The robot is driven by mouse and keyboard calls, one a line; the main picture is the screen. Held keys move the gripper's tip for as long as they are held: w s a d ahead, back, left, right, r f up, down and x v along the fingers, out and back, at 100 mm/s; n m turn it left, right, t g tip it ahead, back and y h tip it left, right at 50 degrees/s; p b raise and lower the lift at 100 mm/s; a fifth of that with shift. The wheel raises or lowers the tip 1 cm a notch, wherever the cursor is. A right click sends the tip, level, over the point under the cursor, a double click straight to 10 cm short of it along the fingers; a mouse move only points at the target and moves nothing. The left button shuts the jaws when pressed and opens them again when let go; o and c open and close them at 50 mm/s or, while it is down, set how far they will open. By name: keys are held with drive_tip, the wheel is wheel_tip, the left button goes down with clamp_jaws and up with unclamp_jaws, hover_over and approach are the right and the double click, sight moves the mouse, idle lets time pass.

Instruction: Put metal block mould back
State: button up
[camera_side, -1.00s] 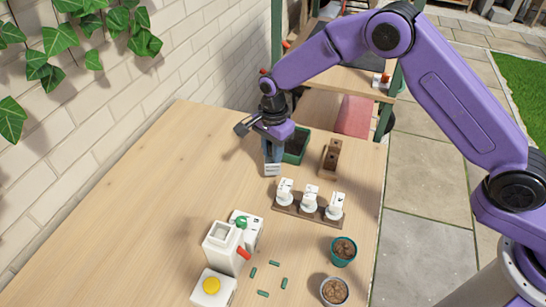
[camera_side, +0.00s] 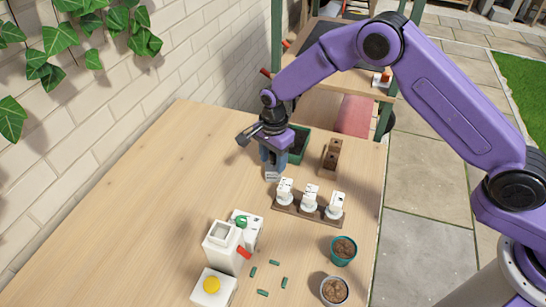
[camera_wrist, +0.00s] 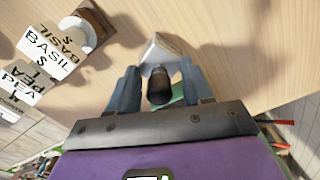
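The metal block mould is a small silvery block (camera_wrist: 160,50) with a dark round handle (camera_wrist: 158,85). In the wrist view it sits between the two blue-grey fingers of my gripper (camera_wrist: 158,75), with gaps showing on both sides of the handle. In the side view, the mould (camera_side: 271,176) shows as a pale piece low at the fingertips of my gripper (camera_side: 272,170). It appears to stand on the wooden table, just left of and in front of the green tray. The fingers hide much of it in the side view. My gripper looks open around the handle.
The dark green tray (camera_side: 299,146) is close beside my gripper. A brown wooden holder (camera_side: 330,158) stands to its right. White seed labels on a wooden rack (camera_side: 308,213) are close in front. Pots (camera_side: 343,251) and a white dispenser (camera_side: 224,246) stand nearer. The table's left is clear.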

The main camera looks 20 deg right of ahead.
wheel_tip(320, 180, up, 11)
drive_tip(key=shift+r, duration=0.65)
drive_tip(key=s+d+r+n, duration=0.2)
drive_tip(key=s+r+n, duration=0.3)
drive_tip(key=s+n, duration=0.25)
drive_tip(key=s+d+r+n, duration=0.1)
drive_tip(key=s+d+n, duration=0.8)
drive_tip(key=s, duration=0.5)
drive_tip(key=s+d+r+n, duration=0.1)
drive_tip(key=s+d+n, duration=0.8)
drive_tip(key=s, duration=0.6)
drive_tip(key=d, duration=0.2)
drive_tip(key=shift+d, duration=0.3)
drive_tip(key=shift+w+r+n, duration=0.1)
drive_tip(key=shift+r+n, duration=0.05)
drive_tip(key=shift+n, duration=0.1)
